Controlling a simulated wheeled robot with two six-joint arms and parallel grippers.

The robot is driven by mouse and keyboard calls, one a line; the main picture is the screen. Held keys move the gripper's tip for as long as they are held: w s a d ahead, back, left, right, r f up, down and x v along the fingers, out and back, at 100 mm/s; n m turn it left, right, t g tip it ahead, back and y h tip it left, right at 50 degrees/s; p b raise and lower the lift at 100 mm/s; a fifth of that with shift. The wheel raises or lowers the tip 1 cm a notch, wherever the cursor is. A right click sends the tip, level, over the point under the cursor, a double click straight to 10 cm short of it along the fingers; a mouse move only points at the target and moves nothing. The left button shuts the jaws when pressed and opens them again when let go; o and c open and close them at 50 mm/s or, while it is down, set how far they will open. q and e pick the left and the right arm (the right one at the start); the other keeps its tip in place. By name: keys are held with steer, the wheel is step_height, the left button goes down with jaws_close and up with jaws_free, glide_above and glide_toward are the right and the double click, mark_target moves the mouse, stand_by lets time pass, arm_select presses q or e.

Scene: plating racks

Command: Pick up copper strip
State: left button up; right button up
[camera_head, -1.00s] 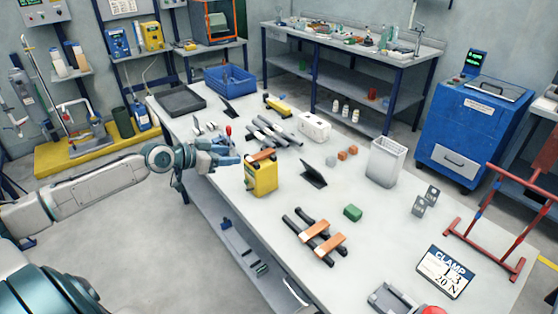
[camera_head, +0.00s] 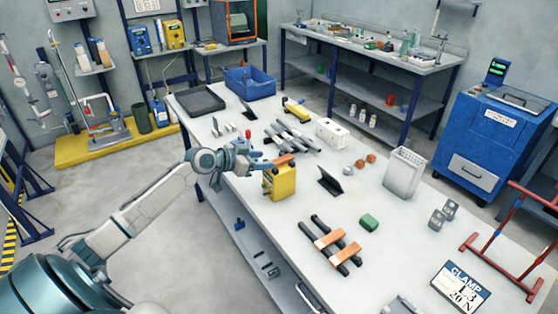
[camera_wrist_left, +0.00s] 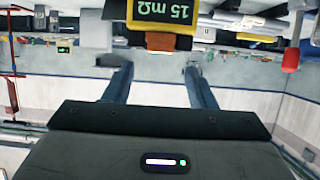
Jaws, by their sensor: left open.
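One copper strip (camera_head: 283,160) lies across the top of a yellow meter (camera_head: 284,182) on the table. It also shows between the finger lines in the left wrist view (camera_wrist_left: 160,41), under the meter's "15 mΩ" display (camera_wrist_left: 163,11); that view is upside down. Two more copper strips, a nearer one (camera_head: 343,254) and a farther one (camera_head: 329,238), lie across two black bars. My left gripper (camera_head: 262,165) is open and empty, just left of the strip on the meter, with its fingers pointing at it. My right gripper is not in view.
A black tilted stand (camera_head: 330,182) and a green block (camera_head: 369,222) are right of the meter. Grey bars (camera_head: 292,136) lie behind it. A white basket (camera_head: 404,172) and a clamp sign (camera_head: 460,286) are farther right.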

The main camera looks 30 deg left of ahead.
mark_target(279, 160)
arm_select(q)
steer(key=p+x, duration=0.2)
steer(key=x, duration=0.1)
steer(key=shift+w+d+f, duration=0.1)
steer(key=shift+w+d, duration=0.1)
steer(key=shift+w, duration=0.15)
steer(key=shift+w+d+f, duration=0.15)
steer(key=shift+w+f, duration=0.15)
steer(key=shift+c, duration=0.6)
jaws_close()
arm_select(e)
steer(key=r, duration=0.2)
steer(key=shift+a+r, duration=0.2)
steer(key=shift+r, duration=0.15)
